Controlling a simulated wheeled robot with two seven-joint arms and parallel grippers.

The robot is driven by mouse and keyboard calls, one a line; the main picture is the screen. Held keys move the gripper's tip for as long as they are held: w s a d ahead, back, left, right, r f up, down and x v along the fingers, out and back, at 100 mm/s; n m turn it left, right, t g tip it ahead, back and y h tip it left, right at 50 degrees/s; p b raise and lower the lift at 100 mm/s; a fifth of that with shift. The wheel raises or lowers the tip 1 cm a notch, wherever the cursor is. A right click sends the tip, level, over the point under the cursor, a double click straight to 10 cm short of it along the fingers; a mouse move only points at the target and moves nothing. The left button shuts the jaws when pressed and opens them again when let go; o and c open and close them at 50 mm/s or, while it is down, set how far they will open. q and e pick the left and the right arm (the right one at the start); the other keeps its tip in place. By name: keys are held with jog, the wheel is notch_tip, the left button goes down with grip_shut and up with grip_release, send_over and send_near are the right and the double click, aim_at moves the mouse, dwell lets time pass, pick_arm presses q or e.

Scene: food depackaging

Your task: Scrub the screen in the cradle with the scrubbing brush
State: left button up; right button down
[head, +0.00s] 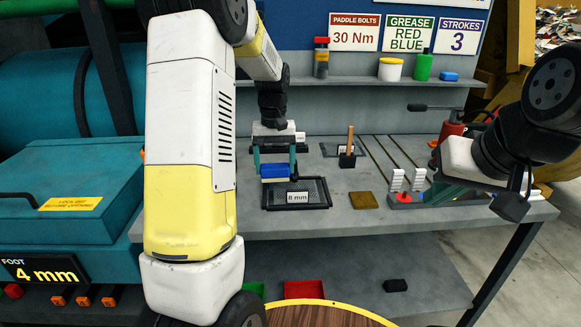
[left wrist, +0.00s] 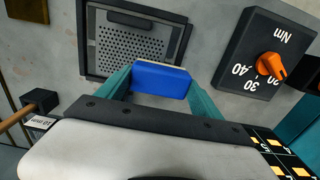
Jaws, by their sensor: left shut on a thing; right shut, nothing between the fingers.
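My left gripper (head: 275,166) is shut on the blue scrubbing brush (head: 275,171), whose pale bristle edge shows along its underside. The brush also shows between the teal fingers in the left wrist view (left wrist: 160,82). The perforated screen (head: 312,188) lies in a dark cradle (head: 328,206) on the bench, with an "8 mm" tag. In the left wrist view the screen (left wrist: 130,48) lies beyond the brush. The brush is at the cradle's edge; I cannot tell whether it touches the screen. My right gripper (head: 440,192) is shut and empty at the bench's right, its fingertips partly hidden.
A black block with an upright wooden handle (head: 350,142) stands right of the cradle. A brown pad (head: 364,200) lies in front of it. A rack with white clips and a red knob (head: 403,197) is further right. A dial box (left wrist: 250,65) shows in the left wrist view.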

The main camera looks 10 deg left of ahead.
pick_arm(q)
jog(key=shift+w+d+r, duration=0.1)
jog(key=shift+r, duration=1.1)
jog(key=shift+d+r, duration=0.1)
jog(key=shift+r, duration=1.05)
